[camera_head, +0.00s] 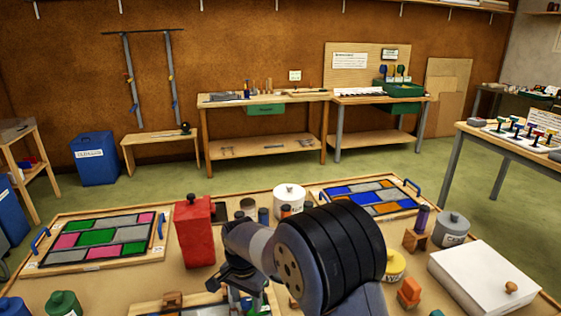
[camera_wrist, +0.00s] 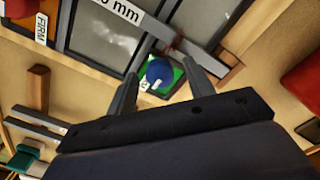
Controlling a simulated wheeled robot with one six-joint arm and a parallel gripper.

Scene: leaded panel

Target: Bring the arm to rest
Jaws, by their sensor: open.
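My arm (camera_head: 330,255) reaches out low over the near workbench in the head view, bent down toward a wooden-framed panel at the bottom middle. My gripper (camera_wrist: 162,62) is open in the wrist view, its two fingers apart. A round blue knob (camera_wrist: 159,72) shows between the fingertips, over a small green piece (camera_wrist: 172,85); whether a finger touches the knob I cannot tell. In the head view my gripper is mostly hidden behind my own wrist and forearm.
A red canister (camera_head: 194,232) stands close left of my arm. A white pot (camera_head: 289,199), a yellow pot (camera_head: 392,265) and a white box (camera_head: 485,275) are around it. Leaded panels (camera_head: 100,240) (camera_head: 365,197) lie left and behind. The air above the bench looks clear.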

